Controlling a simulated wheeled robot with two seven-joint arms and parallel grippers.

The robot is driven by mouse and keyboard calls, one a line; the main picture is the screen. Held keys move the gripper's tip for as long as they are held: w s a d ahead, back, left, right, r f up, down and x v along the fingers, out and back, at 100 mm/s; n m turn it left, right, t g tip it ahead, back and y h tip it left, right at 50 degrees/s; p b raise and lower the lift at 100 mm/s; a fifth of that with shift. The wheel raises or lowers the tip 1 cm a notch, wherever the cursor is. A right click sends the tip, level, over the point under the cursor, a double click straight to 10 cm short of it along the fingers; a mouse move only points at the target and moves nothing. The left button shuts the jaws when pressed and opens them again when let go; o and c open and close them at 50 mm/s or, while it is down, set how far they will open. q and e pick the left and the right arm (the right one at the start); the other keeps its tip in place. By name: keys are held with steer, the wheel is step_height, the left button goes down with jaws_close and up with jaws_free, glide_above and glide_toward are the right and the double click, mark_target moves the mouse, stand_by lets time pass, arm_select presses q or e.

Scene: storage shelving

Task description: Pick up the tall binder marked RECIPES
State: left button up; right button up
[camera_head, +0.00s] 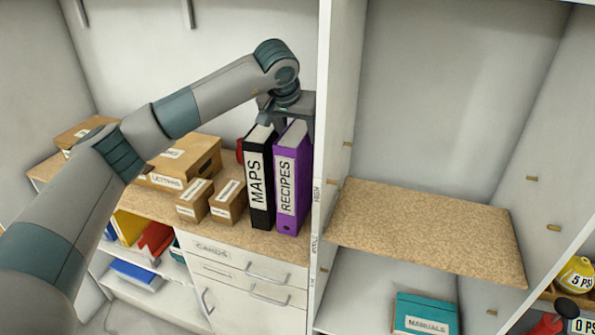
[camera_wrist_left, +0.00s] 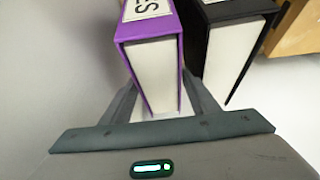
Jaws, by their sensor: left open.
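The RECIPES binder (camera_head: 290,185) is tall and purple with a white label. It stands upright on the wood-topped counter, between the black MAPS binder (camera_head: 259,185) and the white shelf panel. My left gripper (camera_head: 287,122) is behind and above the two binders, its fingers largely hidden by them. In the left wrist view my left gripper (camera_wrist_left: 163,108) is open, with one finger on each side of the purple RECIPES binder (camera_wrist_left: 152,65). One finger lies between it and the black MAPS binder (camera_wrist_left: 233,45). I cannot tell whether the fingers touch it. My right gripper is not in view.
Small cardboard boxes (camera_head: 228,201) and a larger carton (camera_head: 185,163) stand left of the binders. The white upright panel (camera_head: 324,130) is close on the right. Beyond it, a wood shelf (camera_head: 425,230) is bare, with a teal MANUALS box (camera_head: 426,314) below.

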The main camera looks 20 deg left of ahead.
arm_select(q)
steer(key=shift+w+f, duration=0.1)
steer(key=shift+f, duration=0.05)
stand_by(0.3)
jaws_close()
steer(key=shift+r, duration=0.2)
